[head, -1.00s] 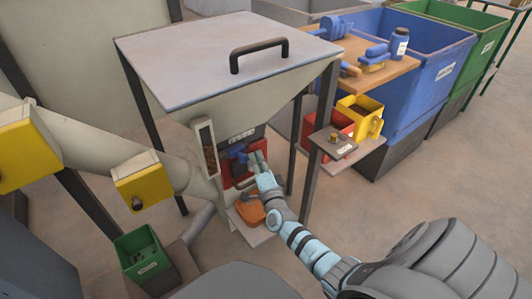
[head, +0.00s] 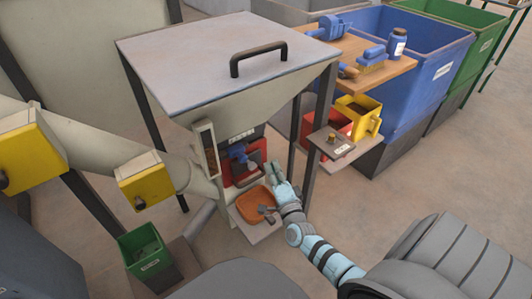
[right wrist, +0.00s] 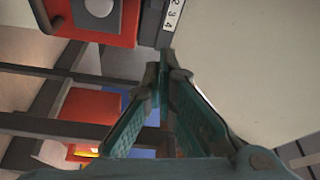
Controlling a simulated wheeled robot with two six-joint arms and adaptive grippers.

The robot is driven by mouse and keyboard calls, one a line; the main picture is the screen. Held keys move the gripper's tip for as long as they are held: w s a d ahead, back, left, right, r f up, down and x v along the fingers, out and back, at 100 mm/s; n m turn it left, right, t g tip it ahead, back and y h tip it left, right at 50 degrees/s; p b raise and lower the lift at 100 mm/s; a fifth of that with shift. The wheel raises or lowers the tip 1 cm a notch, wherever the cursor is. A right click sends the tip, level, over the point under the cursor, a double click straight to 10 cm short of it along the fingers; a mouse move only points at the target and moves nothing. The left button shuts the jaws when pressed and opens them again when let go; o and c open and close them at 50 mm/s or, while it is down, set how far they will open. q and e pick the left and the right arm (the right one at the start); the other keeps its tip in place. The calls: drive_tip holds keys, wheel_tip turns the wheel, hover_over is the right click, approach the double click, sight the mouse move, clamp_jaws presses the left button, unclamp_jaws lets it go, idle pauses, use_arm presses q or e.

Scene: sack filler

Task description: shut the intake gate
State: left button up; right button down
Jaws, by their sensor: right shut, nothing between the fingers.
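The hopper (head: 230,105) of the sack filler stands in the middle of the head view. Below it is a red gate plate (head: 236,175) with a blue handle (head: 239,153) and a pale knob (head: 252,167). The red plate also shows at the upper left of the right wrist view (right wrist: 65,27), with the pale round knob (right wrist: 99,7) on it. I cannot tell the gate's exact position. My right gripper (head: 275,168) is to the right of the plate, apart from the handle. Its fingertips (right wrist: 164,62) meet, with nothing between them. My left gripper is not in view.
An orange pan (head: 256,204) rests on the small shelf below the gate. The hopper's dark leg (head: 292,140) stands close to my right gripper. A side shelf (head: 345,147), a red box (head: 335,122) and a yellow box (head: 362,112) are to the right.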

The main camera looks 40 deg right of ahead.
drive_tip(key=v, duration=0.3)
drive_tip(key=shift+w+f, duration=0.1)
idle(0.4)
